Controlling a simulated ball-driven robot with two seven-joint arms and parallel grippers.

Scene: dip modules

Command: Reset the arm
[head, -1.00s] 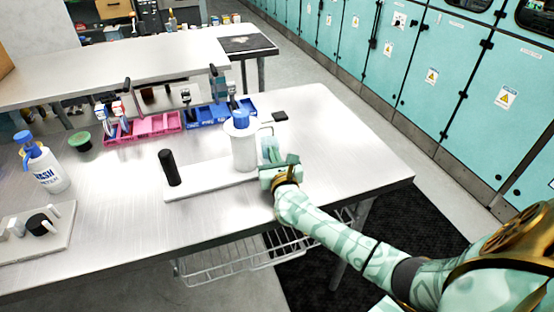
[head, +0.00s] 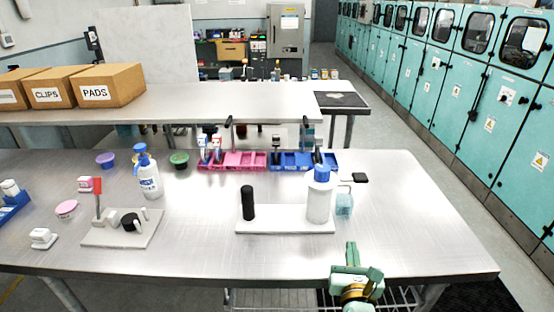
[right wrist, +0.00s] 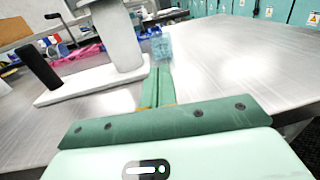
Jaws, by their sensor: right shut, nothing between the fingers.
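My right gripper (head: 351,250) is at the front edge of the metal table (head: 420,245), to the right of and in front of a white base plate (head: 285,226). Its fingers are shut with nothing between them; the right wrist view shows them pressed together (right wrist: 157,88). The plate carries a black upright post (head: 248,203) and a white cylinder with a blue top (head: 319,200). A light-blue translucent block (head: 344,205) stands just right of the cylinder, apart from the gripper; it also shows beyond the fingertips in the right wrist view (right wrist: 162,48). My left gripper is out of view.
Pink bins (head: 245,161) and blue bins (head: 290,161) line the table's back. A wash bottle (head: 148,178) and a plate with a red-handled lever (head: 120,232) stand left. Cardboard boxes (head: 110,85) sit on the rear bench. The table's right side is clear.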

